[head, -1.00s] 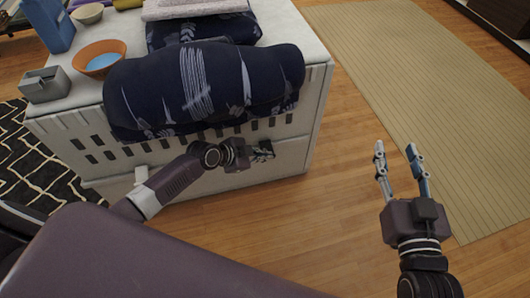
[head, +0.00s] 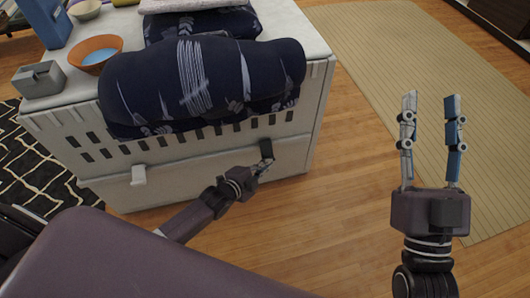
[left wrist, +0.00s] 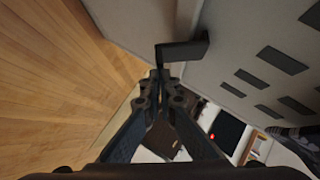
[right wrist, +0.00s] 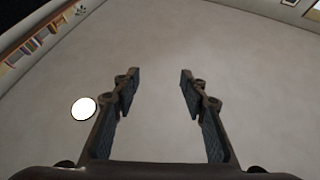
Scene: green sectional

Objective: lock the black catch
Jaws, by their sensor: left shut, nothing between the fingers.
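The black catch (head: 266,149) is on the lower front of the white crate (head: 290,155), near its right corner. In the left wrist view the catch (left wrist: 186,49) shows as a dark bent piece standing out from the pale wall. My left gripper (head: 263,168) is shut and empty, its fingertips just below the catch. In the left wrist view its fingertips (left wrist: 160,76) are at or very near the catch's bent end; I cannot tell whether they touch. My right gripper (head: 431,95) is open and empty, over the floor to the right.
A white catch (head: 138,175) is further left on the same front. A dark blue patterned cushion (head: 200,85) overhangs the crate's top edge. An orange bowl (head: 96,53) and grey box (head: 40,80) stand at top left. The wooden floor (head: 340,200) right of the crate is clear.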

